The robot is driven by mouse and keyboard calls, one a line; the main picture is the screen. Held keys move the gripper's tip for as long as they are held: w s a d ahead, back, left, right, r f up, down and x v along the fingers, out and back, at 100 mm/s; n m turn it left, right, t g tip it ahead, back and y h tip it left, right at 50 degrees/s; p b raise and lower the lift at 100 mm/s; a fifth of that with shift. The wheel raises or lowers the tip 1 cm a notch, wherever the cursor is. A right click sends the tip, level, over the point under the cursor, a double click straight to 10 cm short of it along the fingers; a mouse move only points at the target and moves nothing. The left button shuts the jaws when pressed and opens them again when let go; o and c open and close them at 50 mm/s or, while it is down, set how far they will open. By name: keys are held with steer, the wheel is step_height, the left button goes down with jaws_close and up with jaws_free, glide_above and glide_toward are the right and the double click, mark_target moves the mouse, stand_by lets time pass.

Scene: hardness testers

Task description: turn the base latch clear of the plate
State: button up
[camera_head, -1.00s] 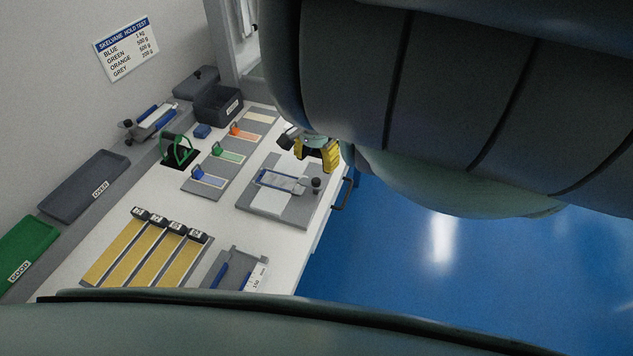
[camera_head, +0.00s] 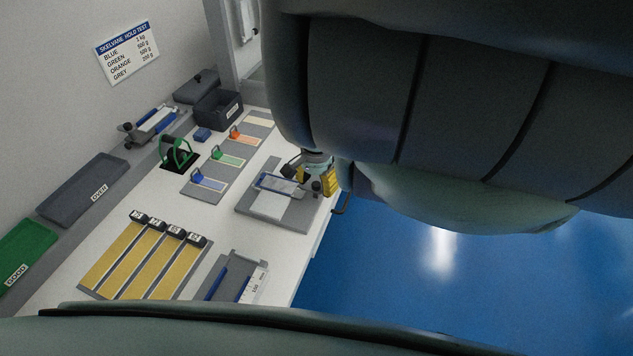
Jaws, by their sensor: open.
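A small tester with blue side rails and a pale plate (camera_head: 276,184) lies on a grey base board (camera_head: 292,215) near the table's right edge. A dark round knob (camera_head: 317,187) at its right end looks like the base latch; its exact turn is too small to tell. My gripper (camera_head: 312,176) is open at this right end, with a dark finger on the far left side and a yellow-padded part on the right, close by the knob. I cannot tell whether it touches the knob. My arm hides the area behind and above the gripper.
A similar blue-railed device (camera_head: 153,122) stands on the back ledge.

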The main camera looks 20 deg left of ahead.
steer(key=shift+o, duration=0.3)
jaws_close()
stand_by(0.3)
